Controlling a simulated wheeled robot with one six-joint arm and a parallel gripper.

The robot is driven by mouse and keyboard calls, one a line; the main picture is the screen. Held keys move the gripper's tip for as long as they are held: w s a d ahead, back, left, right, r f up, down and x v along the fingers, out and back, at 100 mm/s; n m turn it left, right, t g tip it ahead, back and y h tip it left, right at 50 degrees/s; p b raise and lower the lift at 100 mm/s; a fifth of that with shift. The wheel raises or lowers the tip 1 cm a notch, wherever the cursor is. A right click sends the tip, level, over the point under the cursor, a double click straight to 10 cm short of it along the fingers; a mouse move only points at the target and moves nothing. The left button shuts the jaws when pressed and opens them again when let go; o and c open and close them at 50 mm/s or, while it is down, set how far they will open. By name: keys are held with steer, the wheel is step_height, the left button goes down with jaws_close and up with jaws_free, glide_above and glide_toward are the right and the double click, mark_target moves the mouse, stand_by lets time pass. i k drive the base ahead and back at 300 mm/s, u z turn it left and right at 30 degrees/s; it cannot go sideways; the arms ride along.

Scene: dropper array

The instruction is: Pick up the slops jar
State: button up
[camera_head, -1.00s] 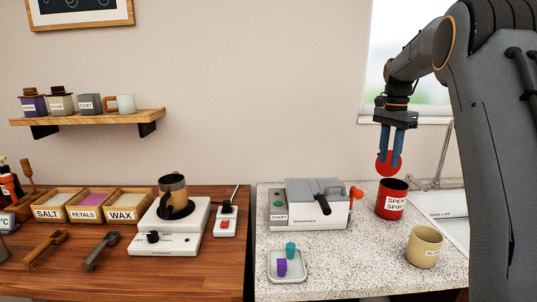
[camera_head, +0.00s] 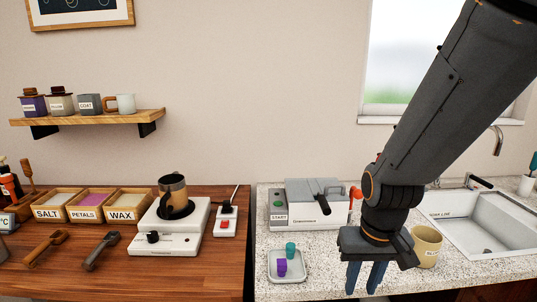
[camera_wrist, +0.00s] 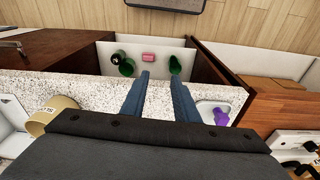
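The slops jar (camera_head: 427,248) is a beige open-topped jar standing upright on the speckled counter, with a partly hidden label. It stands to the right of my gripper (camera_head: 364,284), which points down near the counter's front. The jar also shows tilted by the viewpoint at the left of the wrist view (camera_wrist: 55,112). My gripper's two blue fingers (camera_wrist: 160,78) are apart with nothing between them, not touching the jar. My wrist and fingers cover the counter left of the jar.
A grey machine (camera_head: 309,207) with a START label and a small tray (camera_head: 287,277) holding purple and teal pieces stand left of my gripper. A sink (camera_head: 488,228) lies to the right. In the wrist view, an open drawer (camera_wrist: 150,82) below the counter holds green items and a pink block.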

mark_target(428, 241)
steer(key=z, duration=0.8)
